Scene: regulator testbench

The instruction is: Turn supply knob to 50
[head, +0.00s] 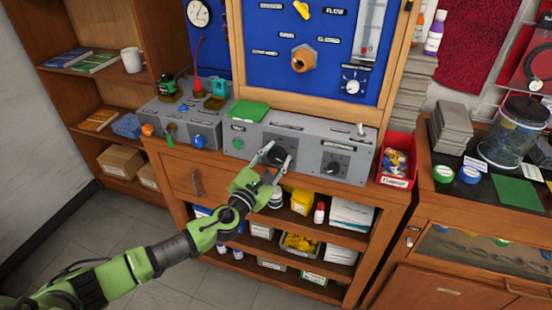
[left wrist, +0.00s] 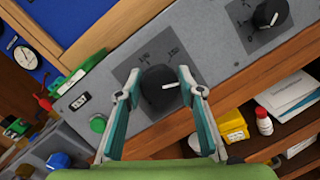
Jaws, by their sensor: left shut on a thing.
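A large black knob (head: 279,156) sits on the grey control panel (head: 238,127) below the blue board. It also shows in the left wrist view (left wrist: 160,92), with a white pointer mark directed to the right of that picture. A second black knob (head: 334,163) is to the right on the same panel. The panel labels are not legible. My right gripper is not in view.
A green button (head: 238,142) and a small toggle (head: 361,129) are on the panel. A red bin (head: 398,166) stands right of it, and a grey box with coloured knobs (head: 187,125) stands left. Open shelves with bottles and boxes are below.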

